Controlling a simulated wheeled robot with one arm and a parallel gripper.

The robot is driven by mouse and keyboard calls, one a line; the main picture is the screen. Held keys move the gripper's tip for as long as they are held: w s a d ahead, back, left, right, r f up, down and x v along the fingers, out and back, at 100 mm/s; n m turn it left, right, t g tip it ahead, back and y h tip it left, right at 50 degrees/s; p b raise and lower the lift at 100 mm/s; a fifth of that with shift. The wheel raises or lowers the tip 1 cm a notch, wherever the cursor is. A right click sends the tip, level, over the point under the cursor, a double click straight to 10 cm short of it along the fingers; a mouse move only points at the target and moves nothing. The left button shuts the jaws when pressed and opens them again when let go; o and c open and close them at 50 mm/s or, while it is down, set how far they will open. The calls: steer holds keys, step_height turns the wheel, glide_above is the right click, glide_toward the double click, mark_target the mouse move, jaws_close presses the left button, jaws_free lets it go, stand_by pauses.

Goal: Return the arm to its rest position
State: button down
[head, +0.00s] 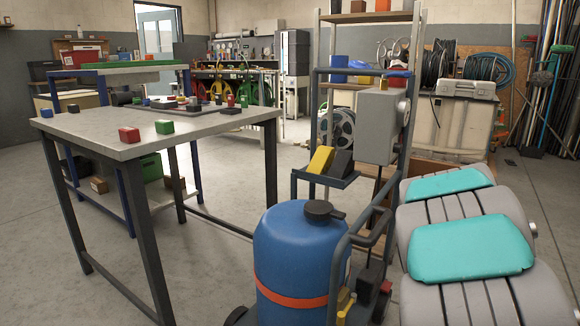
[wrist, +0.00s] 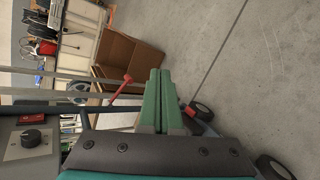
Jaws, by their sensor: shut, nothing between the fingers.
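My gripper (wrist: 159,74) shows in the wrist view as two green fingers pressed together, shut with nothing between them. The fingers point out over the grey floor and a brown open wooden box (wrist: 124,60). In the head view the gripper itself is not visible. Grey arm links of mine with teal pads fill the lower right of that view.
A cart with a blue tank (head: 295,255) stands close in front, beside my arm. Its grey control box (head: 378,125) rises behind. A workbench (head: 105,128) holding small red and green blocks is at left. Cart wheels (wrist: 203,111) show near the fingers.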

steer(key=s+a+f+m+g+y+p, duration=0.1)
steer(key=s+a+m+g+y+p, duration=0.1)
steer(key=s+a, duration=0.8)
steer(key=s+a+f+m+g+y+p, duration=0.2)
steer(key=s+a+m, duration=0.5)
steer(key=s, duration=1.2)
steer(key=s+a+f+m+g+y+p, duration=0.1)
steer(key=s+a+m+g+y, duration=0.3)
steer(key=s+a, duration=0.9)
steer(key=shift+s+a+f+m+g+p, duration=0.2)
steer(key=shift+s+a+m+g+p, duration=0.15)
steer(key=shift+s+g, duration=0.7)
